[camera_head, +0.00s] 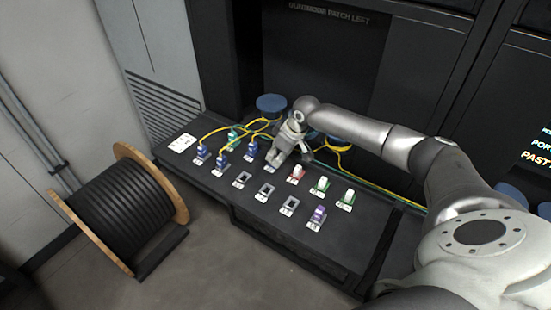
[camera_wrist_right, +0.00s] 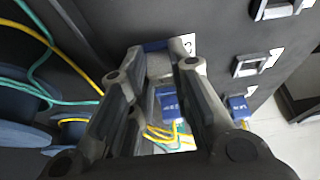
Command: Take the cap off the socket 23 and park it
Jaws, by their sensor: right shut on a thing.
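My right gripper (camera_head: 275,160) reaches down to the back row of sockets on the dark sloping panel (camera_head: 230,198). In the right wrist view the gripper (camera_wrist_right: 160,62) is shut on a small pale block (camera_wrist_right: 159,66), which I take to be the cap. A blue edge shows just beyond the fingertips, beside a white label (camera_wrist_right: 186,45) that is only partly legible. The fingers hide the socket in the head view, and I cannot tell whether the cap is still seated. My left gripper is not in view.
Blue plugs (camera_head: 220,160) with yellow cables stand left of my gripper. A red-and-white piece (camera_head: 297,172), green-and-white pieces (camera_head: 322,184) and a purple one (camera_head: 318,214) stand to the right. Empty frames (camera_head: 265,192) sit in front. A cable drum (camera_head: 120,213) stands on the floor.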

